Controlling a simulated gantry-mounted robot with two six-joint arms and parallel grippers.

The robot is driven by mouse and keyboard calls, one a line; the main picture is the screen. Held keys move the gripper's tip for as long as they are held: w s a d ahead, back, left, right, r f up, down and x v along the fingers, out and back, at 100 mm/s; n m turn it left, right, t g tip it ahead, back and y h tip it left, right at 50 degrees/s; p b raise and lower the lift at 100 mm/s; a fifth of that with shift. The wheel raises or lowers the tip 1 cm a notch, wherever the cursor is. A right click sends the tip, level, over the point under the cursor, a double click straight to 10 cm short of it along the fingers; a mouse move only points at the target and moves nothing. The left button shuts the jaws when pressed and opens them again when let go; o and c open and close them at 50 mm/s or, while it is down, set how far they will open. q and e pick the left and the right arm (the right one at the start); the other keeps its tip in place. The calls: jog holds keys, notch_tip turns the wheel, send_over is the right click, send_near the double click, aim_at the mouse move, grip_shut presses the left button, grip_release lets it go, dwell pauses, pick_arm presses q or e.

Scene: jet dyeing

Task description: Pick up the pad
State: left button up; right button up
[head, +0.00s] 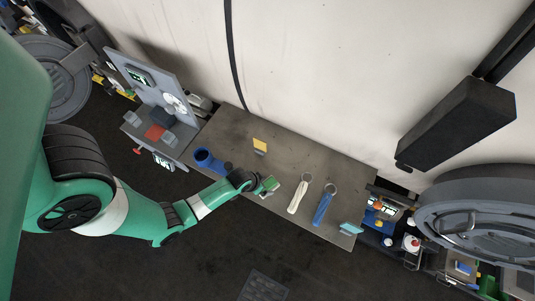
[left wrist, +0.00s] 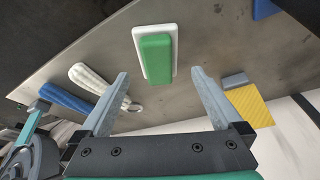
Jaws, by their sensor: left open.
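A green block on a white base, which looks like the pad (head: 270,184), lies on the grey table (head: 230,125) near its front edge. In the left wrist view the pad (left wrist: 156,58) is just beyond my left gripper (left wrist: 161,76), roughly centred between the two fingers. The fingers are spread apart with nothing held between them. In the head view my left gripper (head: 262,185) is right beside the pad and partly overlaps it. I cannot tell its exact height above the table. My right gripper is not in view.
A yellow piece with a grey edge (head: 260,145) and a blue pipe-like part (head: 207,160) lie on the table. A white-handled tool (head: 298,196), a blue-handled tool (head: 322,208) and a light blue piece (head: 350,228) lie right of the pad. A grey panel (head: 155,90) stands left.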

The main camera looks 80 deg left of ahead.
aim_at(267, 185)
pick_arm(q)
jog(key=shift+f, duration=0.1)
jog(key=b+x, duration=0.3)
jog(key=shift+w+d+f, duration=0.1)
jog(key=shift+w+f, duration=0.1)
jog(key=shift+f, duration=0.15)
jog(key=shift+w+f, duration=0.35)
jog(key=shift+f, duration=0.2)
jog(key=shift+f, duration=0.25)
jog(key=c, duration=1.3)
notch_tip(267, 185, up, 11)
jog(key=p, duration=0.8)
jog(key=shift+f+p, duration=0.2)
jog(key=shift+p, duration=0.1)
